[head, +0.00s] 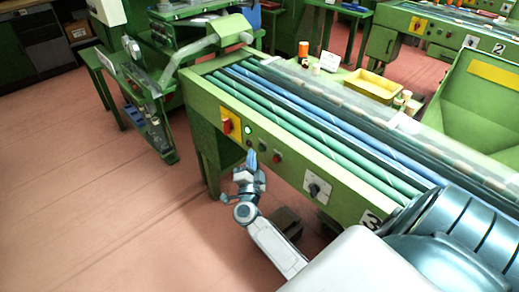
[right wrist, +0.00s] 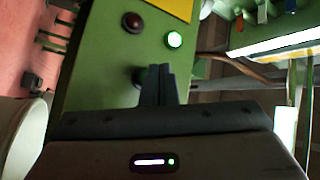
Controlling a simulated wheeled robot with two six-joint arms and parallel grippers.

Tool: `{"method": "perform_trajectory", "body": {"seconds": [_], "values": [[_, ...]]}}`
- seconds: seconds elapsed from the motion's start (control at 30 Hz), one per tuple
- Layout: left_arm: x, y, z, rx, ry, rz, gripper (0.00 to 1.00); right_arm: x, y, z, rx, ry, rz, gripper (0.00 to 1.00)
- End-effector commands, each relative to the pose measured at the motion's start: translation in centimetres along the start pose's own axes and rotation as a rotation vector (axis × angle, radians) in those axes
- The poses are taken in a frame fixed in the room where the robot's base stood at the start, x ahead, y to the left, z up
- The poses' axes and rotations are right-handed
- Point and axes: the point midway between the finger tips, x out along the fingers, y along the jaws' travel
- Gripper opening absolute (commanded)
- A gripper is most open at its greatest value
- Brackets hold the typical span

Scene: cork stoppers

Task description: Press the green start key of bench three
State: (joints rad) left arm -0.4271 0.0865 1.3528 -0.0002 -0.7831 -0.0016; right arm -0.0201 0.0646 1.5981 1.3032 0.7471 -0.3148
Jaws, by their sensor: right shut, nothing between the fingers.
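Bench three (head: 215,102) is the long green bench with rollers, marked with a 3 plate (head: 370,220). Its green start key (head: 248,130) glows bright on the front panel, and it also shows lit in the right wrist view (right wrist: 174,39). My right gripper (head: 251,155) is shut and empty, pointing at the panel just below the key. In the right wrist view its closed fingertips (right wrist: 158,69) appear below and slightly left of the key, apart from it in the picture. Whether they touch the panel I cannot tell. My left gripper is not in view.
A yellow tray (head: 372,86) stands behind the rollers. Open floor (head: 90,200) lies left.

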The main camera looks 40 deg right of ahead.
Motion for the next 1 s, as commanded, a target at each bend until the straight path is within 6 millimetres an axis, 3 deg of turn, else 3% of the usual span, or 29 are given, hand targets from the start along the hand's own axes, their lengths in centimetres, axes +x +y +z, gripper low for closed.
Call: {"method": "perform_trajectory", "body": {"seconds": [0.5,1.0], "values": [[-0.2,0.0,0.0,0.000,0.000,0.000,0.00,-3.2,-2.3,2.3,0.001,0.000,0.001,0.00],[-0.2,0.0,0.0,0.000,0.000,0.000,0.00,-3.3,-2.4,2.4,0.000,0.000,0.000,0.00]]}}
